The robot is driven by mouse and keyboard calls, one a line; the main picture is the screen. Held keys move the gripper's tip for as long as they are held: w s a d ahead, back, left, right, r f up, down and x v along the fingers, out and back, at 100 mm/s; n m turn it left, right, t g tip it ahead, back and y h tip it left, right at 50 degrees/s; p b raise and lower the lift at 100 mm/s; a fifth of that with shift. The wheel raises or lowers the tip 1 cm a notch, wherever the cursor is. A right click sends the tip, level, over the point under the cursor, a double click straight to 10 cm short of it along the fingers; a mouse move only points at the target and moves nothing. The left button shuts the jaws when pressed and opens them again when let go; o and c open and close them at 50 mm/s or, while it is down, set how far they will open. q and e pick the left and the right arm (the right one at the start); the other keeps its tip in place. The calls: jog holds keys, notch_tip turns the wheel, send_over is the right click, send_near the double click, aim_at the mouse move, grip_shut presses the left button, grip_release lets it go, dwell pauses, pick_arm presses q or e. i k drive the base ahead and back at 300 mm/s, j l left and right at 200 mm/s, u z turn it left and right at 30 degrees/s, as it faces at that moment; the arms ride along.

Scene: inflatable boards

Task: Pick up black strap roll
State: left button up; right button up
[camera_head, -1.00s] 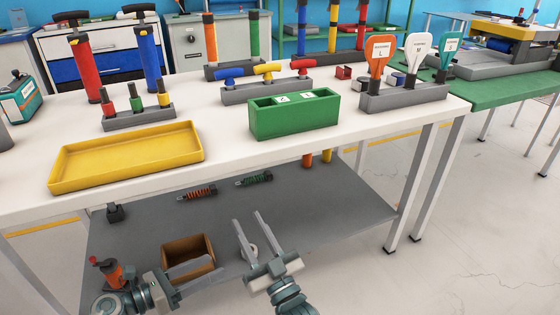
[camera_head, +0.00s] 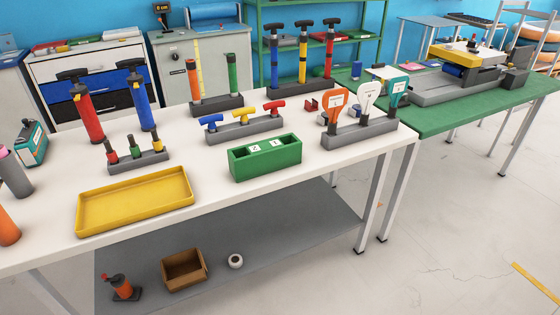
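Small strap-like rolls stand on the white table, partly behind the grey rack (camera_head: 358,134) with the orange, white and teal paddles. One is a red roll (camera_head: 311,104). A dark roll (camera_head: 325,117) sits just in front of it, partly hidden by the orange paddle; it may be the black strap roll, but it is too small to be sure. Neither of my grippers is in view.
A green two-slot box (camera_head: 265,162), a yellow tray (camera_head: 135,207) and a rack of coloured valves (camera_head: 243,127) stand on the table. The lower shelf holds a brown box (camera_head: 184,270), a white roll (camera_head: 236,261) and an orange pump (camera_head: 120,288). The green table (camera_head: 450,120) adjoins at right.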

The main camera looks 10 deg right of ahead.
aim_at(323, 120)
jog(key=l, duration=1.05)
jog(key=i+l, duration=0.15)
jog(key=l, duration=1.95)
